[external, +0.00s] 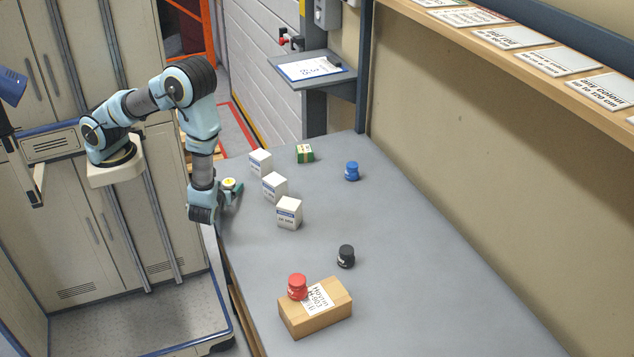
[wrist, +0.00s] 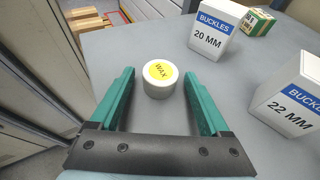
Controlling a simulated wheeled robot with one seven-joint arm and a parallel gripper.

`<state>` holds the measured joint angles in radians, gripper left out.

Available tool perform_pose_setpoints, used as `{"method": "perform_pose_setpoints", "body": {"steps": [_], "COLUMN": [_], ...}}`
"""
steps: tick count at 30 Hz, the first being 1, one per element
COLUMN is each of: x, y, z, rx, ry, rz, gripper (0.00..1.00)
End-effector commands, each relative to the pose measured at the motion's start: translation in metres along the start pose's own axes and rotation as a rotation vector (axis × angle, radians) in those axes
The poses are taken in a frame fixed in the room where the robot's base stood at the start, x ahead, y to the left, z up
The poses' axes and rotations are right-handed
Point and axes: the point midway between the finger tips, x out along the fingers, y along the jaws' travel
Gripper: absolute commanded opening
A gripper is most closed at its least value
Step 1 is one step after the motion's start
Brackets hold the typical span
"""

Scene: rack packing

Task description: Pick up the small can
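The small can is a short, pale round tin with a yellow lid marked WAX. In the wrist view the small can (wrist: 160,78) stands upright on the table, just ahead of and between the tips of my two green fingers. My gripper (wrist: 158,88) is open, with one finger to each side and a visible gap to the can. In the external view the small can (external: 229,184) is at the table's left edge, beside my gripper (external: 232,190), which is partly hidden by my wrist.
White boxes stand close by: the 20 MM buckles box (wrist: 212,36), the 22 MM box (wrist: 290,97) and another white box (external: 289,213). A green box (external: 305,153), blue jar (external: 352,171), black jar (external: 346,256) and cardboard box (external: 325,318) with a red jar (external: 297,287) are farther off.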

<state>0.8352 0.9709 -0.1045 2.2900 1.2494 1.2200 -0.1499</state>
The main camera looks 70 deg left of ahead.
Motion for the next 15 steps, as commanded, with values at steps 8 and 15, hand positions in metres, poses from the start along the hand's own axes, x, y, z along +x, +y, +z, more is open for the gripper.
{"method": "perform_pose_setpoints", "body": {"steps": [8,15], "x": [-0.0004,-0.0004], "y": [-0.0001,-0.0001], "z": [0.0001,0.0001], "rx": [0.000,0.000], "ry": [0.000,0.000], "rz": [0.000,0.000], "gripper": [0.47,0.20]}}
